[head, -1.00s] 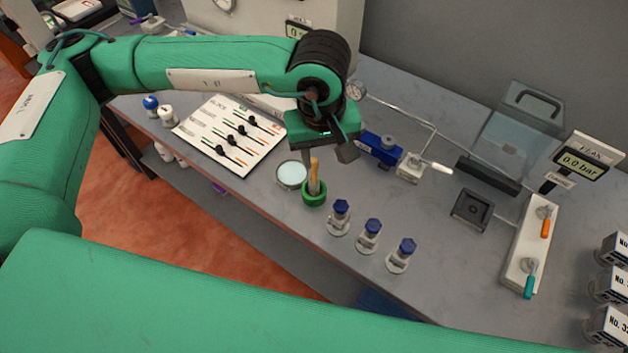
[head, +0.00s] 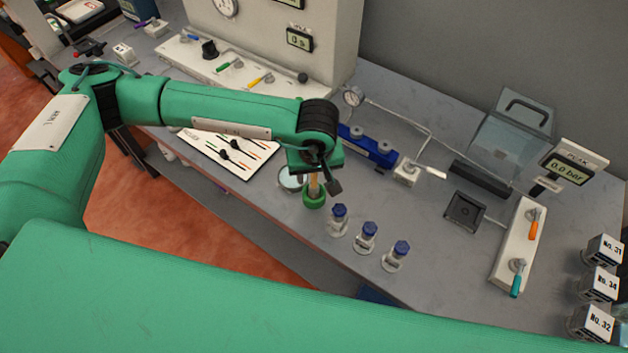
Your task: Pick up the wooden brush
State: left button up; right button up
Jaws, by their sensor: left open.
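The wooden brush (head: 314,187) stands upright in a green round holder (head: 314,201) near the front edge of the bench. Only a short orange-brown part of its handle shows; my gripper hides the top. My left gripper (head: 321,181) is low over the brush, pointing down, with its jaws open. One dark finger shows just right of the handle, and the other is mostly hidden, so I cannot tell whether either touches the brush. My right gripper is not in view.
A pale round dish (head: 290,179) sits left of the holder, partly covered by my gripper. Several blue-capped vials (head: 366,238) stand to the right. A blue device (head: 370,147) lies behind. A sheet with printed lines (head: 228,155) lies left.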

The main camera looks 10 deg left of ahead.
pick_arm(q)
jog(key=shift+w+f+p, duration=0.2)
jog(key=shift+f+p, duration=0.2)
jog(key=shift+f, duration=0.95)
grip_shut()
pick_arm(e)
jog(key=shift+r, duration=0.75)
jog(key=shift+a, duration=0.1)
